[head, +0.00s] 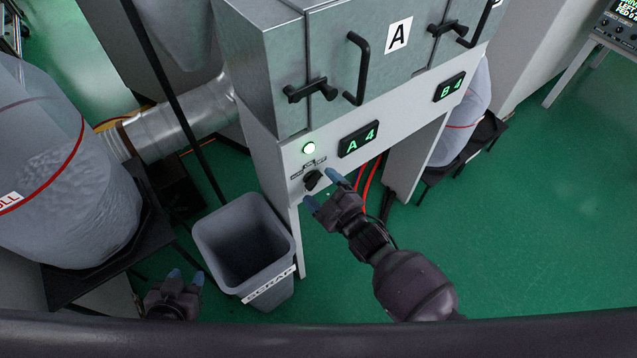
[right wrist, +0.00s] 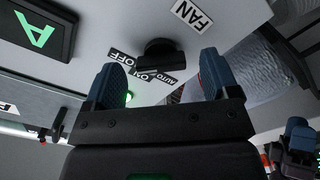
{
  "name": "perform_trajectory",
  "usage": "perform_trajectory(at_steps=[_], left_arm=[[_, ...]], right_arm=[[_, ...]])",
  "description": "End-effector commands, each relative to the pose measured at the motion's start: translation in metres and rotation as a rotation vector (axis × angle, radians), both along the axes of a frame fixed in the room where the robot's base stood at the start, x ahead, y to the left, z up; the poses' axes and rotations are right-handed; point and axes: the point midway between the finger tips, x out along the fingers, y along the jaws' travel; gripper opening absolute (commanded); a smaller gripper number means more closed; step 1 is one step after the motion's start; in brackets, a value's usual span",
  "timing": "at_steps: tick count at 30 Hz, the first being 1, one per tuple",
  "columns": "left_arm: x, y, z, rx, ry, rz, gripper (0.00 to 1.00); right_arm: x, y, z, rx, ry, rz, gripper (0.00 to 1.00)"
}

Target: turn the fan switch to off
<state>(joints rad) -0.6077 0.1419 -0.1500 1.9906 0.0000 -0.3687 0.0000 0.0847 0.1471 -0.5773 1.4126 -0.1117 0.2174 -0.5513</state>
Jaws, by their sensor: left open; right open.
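The fan switch (head: 313,179) is a black rotary knob on the front panel of the grey cabinet, below a lit green lamp (head: 309,148). In the right wrist view the knob (right wrist: 160,53) shows ahead of my fingers, with labels OFF, ON and AUTO beside it and a FAN label (right wrist: 192,17). The knob's exact setting is hard to tell. My right gripper (head: 322,188) is open, its blue fingertips close to the knob, apart from it in the wrist view. My left gripper (head: 186,279) is open and empty, low at the left near the bin.
A grey SCRAP bin (head: 212,230) stands below the panel at left. The green floor at right is clear.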

Motion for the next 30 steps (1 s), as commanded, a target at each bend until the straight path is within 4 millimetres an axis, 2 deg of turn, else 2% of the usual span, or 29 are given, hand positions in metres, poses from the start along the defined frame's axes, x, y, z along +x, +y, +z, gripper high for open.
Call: perform_trajectory(at_steps=[9,15,21,30], left_arm=[[0.004,0.0,0.007,0.0,-0.01,-0.001,0.43],[0.006,-0.001,0.009,0.0,-0.015,-0.003,0.43],[0.008,-0.001,0.009,0.0,-0.017,-0.003,0.43],[0.007,-0.001,0.009,0.0,-0.016,-0.003,0.43]], right_arm=[[-0.048,-0.035,0.0,-0.002,0.002,0.0,0.81],[-0.067,-0.049,-0.001,-0.002,0.002,0.0,0.81],[-0.074,-0.054,0.0,-0.001,0.001,0.0,0.81],[-0.074,-0.054,0.0,-0.002,0.001,0.0,0.81]])
